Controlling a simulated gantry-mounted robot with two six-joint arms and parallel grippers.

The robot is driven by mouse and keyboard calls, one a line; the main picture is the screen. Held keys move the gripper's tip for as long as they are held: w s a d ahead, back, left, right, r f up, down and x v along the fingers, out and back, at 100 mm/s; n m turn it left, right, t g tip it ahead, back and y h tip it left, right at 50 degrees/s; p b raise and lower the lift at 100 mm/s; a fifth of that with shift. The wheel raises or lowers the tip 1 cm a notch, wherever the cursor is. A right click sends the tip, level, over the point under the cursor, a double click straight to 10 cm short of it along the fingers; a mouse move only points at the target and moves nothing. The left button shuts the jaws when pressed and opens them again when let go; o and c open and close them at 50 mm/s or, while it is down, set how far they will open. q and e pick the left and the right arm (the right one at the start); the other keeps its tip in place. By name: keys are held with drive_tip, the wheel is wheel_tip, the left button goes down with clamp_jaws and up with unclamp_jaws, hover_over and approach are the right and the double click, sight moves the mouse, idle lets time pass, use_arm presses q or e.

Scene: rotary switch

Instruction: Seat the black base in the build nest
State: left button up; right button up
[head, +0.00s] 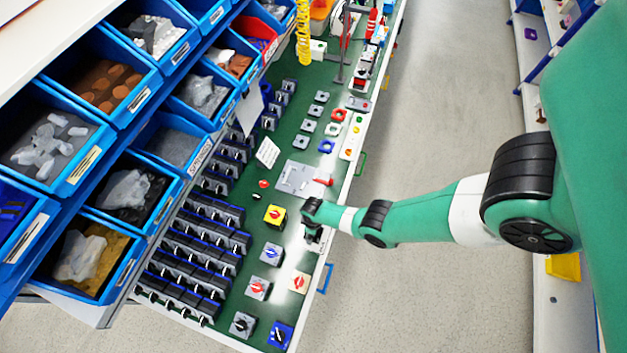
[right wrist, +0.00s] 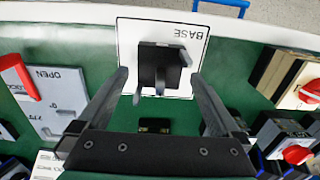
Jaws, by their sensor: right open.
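The black base (right wrist: 160,66) rests on a white card (right wrist: 132,40) marked BASE in the right wrist view. My right gripper (right wrist: 158,76) is open, its two fingers on either side of the base with a gap at each side. In the head view my right gripper (head: 313,232) is over the bench's right edge and mostly hides the base. A grey plate (right wrist: 50,92) marked OPEN, with a red lever (right wrist: 18,78), lies left of the base; it is likely the build nest and also shows in the head view (head: 297,178). My left gripper is not in view.
Finished-looking switches, such as a yellow one with a red knob (head: 275,215), stand close to the gripper. Rows of dark switch parts (head: 190,255) fill the bench's left side, below blue bins (head: 110,270).

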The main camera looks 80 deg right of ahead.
wheel_tip(320, 180, down, 2)
drive_tip(key=shift+f+b, duration=0.1)
drive_tip(key=shift+b, duration=0.25)
drive_tip(key=shift+r, duration=0.2)
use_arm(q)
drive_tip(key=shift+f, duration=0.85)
use_arm(e)
drive_tip(key=c, duration=1.3)
wheel_tip(320, 180, up, 10)
drive_tip(key=p, duration=1)
drive_tip(key=shift+r, duration=0.1)
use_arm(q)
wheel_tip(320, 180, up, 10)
